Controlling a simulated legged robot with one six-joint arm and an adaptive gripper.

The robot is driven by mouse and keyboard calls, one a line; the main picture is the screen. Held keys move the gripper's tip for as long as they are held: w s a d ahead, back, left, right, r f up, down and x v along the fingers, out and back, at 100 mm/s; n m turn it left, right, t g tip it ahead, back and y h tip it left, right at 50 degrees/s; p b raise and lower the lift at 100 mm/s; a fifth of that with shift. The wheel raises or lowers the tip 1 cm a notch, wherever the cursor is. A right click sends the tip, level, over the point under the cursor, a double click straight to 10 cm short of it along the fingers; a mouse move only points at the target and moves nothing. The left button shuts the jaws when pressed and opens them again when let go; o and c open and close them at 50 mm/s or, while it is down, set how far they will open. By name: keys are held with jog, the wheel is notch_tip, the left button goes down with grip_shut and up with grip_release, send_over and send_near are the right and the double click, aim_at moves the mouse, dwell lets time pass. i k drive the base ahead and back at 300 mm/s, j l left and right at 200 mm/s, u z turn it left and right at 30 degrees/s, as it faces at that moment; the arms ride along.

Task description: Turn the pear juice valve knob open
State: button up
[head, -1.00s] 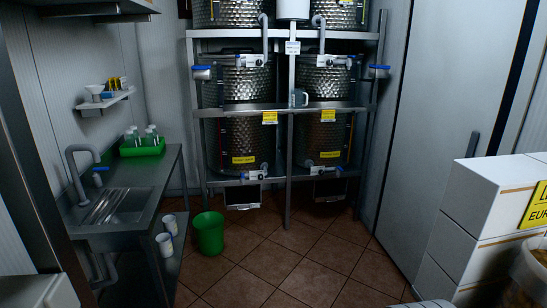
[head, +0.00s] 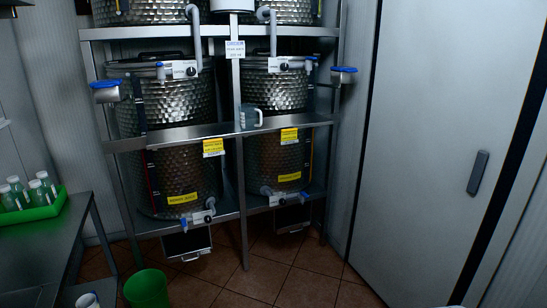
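Two dimpled steel tanks stand side by side on a metal rack, a left tank (head: 180,105) and a right tank (head: 276,92). Two more, an upper left valve (head: 181,69) and an upper right valve (head: 287,65), sit at the ends of grey pipes from above. Label print is too small to tell surely which is the pear juice valve, or whether any knob is open. My gripper is not in view.
A green bucket (head: 147,289) is on the floor by the steel counter (head: 40,243), with a green bottle tray (head: 35,208). A closed white door (head: 440,130) is right. Tiled floor before the rack is clear.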

aim_at(285, 67)
jog(key=i+j+z, duration=0.1)
jog(key=j, duration=0.25)
jog(key=i+j, duration=0.2)
jog(key=j, duration=0.15)
jog(key=i+j+z, duration=0.15)
jog(key=j, duration=0.25)
jog(key=i, duration=0.45)
jog(key=j+u, duration=0.05)
jog(key=j, duration=0.05)
